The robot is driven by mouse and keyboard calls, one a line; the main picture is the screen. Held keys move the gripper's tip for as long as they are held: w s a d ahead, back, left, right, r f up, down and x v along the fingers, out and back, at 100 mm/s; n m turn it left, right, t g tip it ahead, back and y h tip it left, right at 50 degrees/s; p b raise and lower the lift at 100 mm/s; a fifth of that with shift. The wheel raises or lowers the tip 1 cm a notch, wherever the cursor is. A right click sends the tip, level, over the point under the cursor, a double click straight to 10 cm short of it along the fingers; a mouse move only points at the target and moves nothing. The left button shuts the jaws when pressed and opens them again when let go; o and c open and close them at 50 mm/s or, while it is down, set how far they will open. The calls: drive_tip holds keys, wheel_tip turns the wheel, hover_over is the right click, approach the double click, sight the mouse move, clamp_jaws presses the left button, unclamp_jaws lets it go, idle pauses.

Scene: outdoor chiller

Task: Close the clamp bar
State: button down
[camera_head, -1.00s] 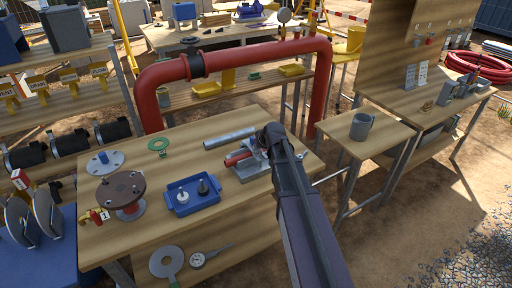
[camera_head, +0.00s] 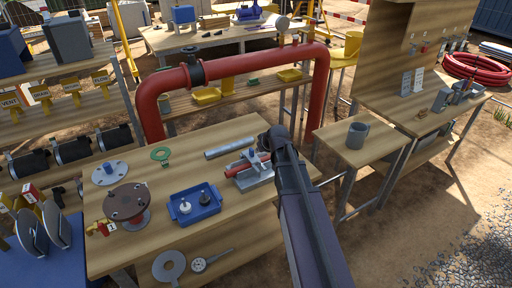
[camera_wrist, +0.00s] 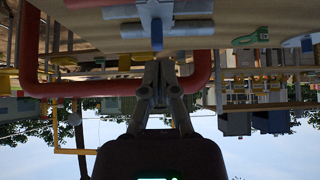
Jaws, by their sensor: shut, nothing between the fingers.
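The clamp is a grey fixture with a flat base (camera_head: 256,181) near the back right edge of the wooden workbench, with a red pipe piece (camera_head: 240,171) lying in it. A light grey bar-like part (camera_head: 250,157) stands up at its middle; its exact angle is unclear. My gripper (camera_head: 270,138) is above and right of the clamp, partly covering it. In the upside-down wrist view the grey clamp (camera_wrist: 158,12) is at the top, with a blue tip (camera_wrist: 157,38) pointing toward my gripper (camera_wrist: 161,72). The fingers are together and empty, apart from the clamp.
A grey pipe (camera_head: 230,148) lies behind the clamp. A blue tray (camera_head: 181,216) with small parts, a brown flange (camera_head: 127,201) and a green gasket ring (camera_head: 160,153) are to the left. A large red pipe arch (camera_head: 240,67) stands behind the bench. A grey cup (camera_head: 357,136) stands at right.

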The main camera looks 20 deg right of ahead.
drive_tip(key=shift+p+v, duration=1.75)
drive_tip(key=shift+v, duration=1.15)
drive_tip(key=shift+s+f, duration=0.15)
drive_tip(key=s+a+f+m+g+h+b, duration=0.1)
drive_tip(key=s+a+f+g, duration=0.2)
drive_tip(key=s, duration=0.6)
drive_tip(key=s+a+f+m+g+h+b, duration=0.1)
drive_tip(key=s+a+f+g, duration=0.2)
drive_tip(key=s, duration=0.6)
drive_tip(key=shift+s+a+f+m+g, duration=0.25)
drive_tip(key=shift+a+m+g, duration=0.15)
drive_tip(key=shift+a+g, duration=0.4)
